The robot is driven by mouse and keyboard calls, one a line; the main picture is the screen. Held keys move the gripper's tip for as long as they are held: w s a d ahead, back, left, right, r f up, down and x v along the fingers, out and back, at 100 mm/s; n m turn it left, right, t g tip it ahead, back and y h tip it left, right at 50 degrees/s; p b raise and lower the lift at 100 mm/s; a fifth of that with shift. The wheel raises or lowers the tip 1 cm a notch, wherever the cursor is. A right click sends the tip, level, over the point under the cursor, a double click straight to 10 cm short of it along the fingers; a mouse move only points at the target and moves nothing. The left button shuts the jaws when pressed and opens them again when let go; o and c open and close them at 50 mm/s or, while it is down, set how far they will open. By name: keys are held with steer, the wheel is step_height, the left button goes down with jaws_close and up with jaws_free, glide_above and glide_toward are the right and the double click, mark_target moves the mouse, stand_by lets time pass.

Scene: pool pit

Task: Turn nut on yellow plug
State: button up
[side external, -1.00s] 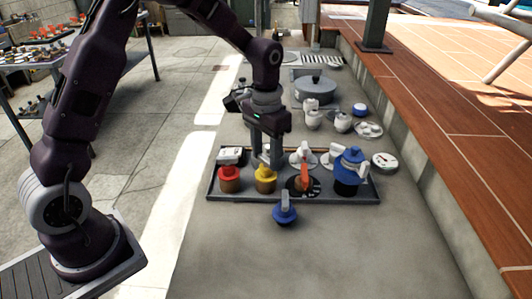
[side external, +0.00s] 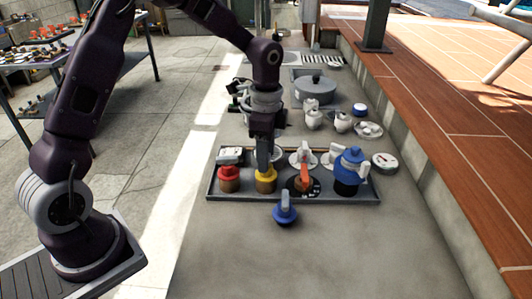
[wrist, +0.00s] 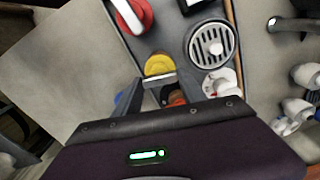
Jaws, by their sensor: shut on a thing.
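The yellow plug (side external: 265,175) with its yellow nut top stands upright on a brown base in the dark tray, between the red plug (side external: 228,173) and an orange-handled valve (side external: 303,178). My gripper (side external: 264,165) points straight down onto the yellow plug, its fingers seen nearly edge-on and touching its top. In the wrist view a round yellow top (wrist: 158,64) shows just beyond my fingertips (wrist: 163,80). My gripper is shut on the yellow nut; the exact contact is partly hidden by the fingers.
The dark tray (side external: 225,199) also holds a blue valve (side external: 349,168) and white-handled fittings (side external: 303,155). A loose blue-capped part (side external: 285,212) lies in front of the tray. Behind are a grey pot (side external: 315,88) and white teapots (side external: 313,118).

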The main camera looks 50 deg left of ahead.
steer(key=m, duration=1.1)
steer(key=shift+m, duration=1.8)
steer(key=o, duration=1.4)
step_height(320, 180, up, 7)
steer(key=shift+r, duration=0.1)
